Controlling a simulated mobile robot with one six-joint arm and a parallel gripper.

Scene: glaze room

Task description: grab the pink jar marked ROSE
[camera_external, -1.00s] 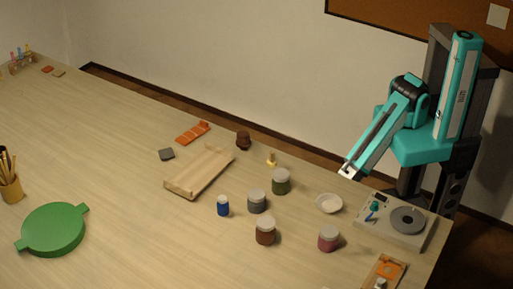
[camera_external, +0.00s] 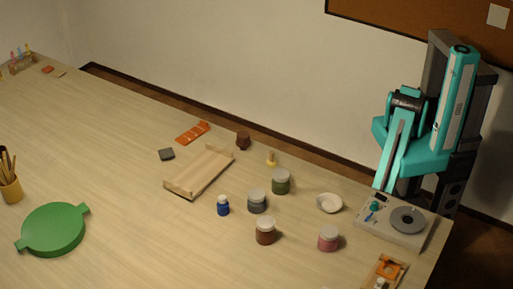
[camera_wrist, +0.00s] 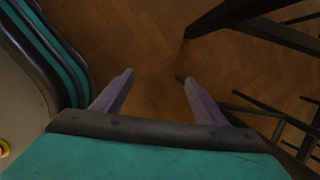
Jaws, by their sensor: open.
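The pink jar (camera_external: 328,240) with a pale lid stands upright near the table's right end in the outside view. Its label is too small to read. A reddish-brown jar (camera_external: 265,232), a grey jar (camera_external: 257,202) and a green jar (camera_external: 281,183) stand to its left and beyond it. In the wrist view my gripper (camera_wrist: 156,78) is open and empty, its two fingers apart over wooden floor. In the outside view my arm hangs at the table's far right edge, apart from the jar, and the fingertips are hidden.
A white bowl (camera_external: 329,202) and a scale-like device (camera_external: 402,221) lie between my arm and the pink jar. A small blue bottle (camera_external: 223,206), a wooden tray (camera_external: 183,187) and a green round plate (camera_external: 54,231) are further left. Dark legs (camera_wrist: 221,18) show in the wrist view.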

